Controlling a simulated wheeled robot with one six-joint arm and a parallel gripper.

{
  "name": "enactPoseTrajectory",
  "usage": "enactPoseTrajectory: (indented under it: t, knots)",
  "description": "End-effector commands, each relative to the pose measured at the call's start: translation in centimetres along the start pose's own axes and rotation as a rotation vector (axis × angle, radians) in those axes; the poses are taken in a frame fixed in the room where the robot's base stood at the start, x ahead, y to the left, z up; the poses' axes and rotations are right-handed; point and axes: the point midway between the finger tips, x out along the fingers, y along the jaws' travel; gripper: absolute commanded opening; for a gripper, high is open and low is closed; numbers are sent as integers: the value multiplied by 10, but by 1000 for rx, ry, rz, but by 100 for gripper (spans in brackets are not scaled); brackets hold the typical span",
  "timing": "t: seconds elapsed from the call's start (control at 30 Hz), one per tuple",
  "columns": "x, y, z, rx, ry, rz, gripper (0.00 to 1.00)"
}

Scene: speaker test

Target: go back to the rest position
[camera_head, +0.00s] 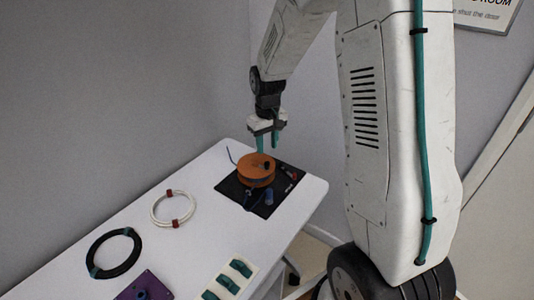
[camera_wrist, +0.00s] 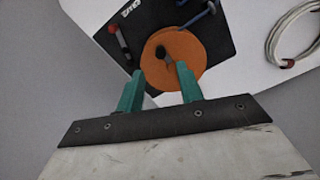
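My gripper (camera_head: 268,141) has two green fingers and hangs above the far part of the white table. In the wrist view my gripper (camera_wrist: 160,85) shows its fingers apart with nothing between them. Below it is a round orange disc-shaped thing (camera_head: 254,174) with a dark knob on top, which also shows in the wrist view (camera_wrist: 185,68). The orange thing sits on a black mat (camera_head: 237,192). I cannot tell the exact height of the fingertips above it.
On the white table (camera_head: 203,174) lie a white cable coil (camera_head: 157,208), a black cable coil (camera_head: 91,252), a purple block (camera_head: 150,280) and a pale tray (camera_head: 216,285) with green pieces. A grey wall stands behind.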

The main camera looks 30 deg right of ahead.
Motion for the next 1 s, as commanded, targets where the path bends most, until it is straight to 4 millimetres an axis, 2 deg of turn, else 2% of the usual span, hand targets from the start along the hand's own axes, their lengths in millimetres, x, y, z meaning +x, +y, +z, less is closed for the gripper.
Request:
enactPoseTrajectory:
  t: [0.17, 0.67, 0.77, 0.83, 1.0]
  knots:
    - [-8, 0, 0, 0, -1, 0, 37]
    - [-8, 0, 2, 9, -7, -2, 37]
    - [-3, -4, 17, 35, -63, -13, 37]
    - [-6, -9, 39, 59, -116, -23, 37]
    - [-46, -29, 88, 89, -164, -26, 37]
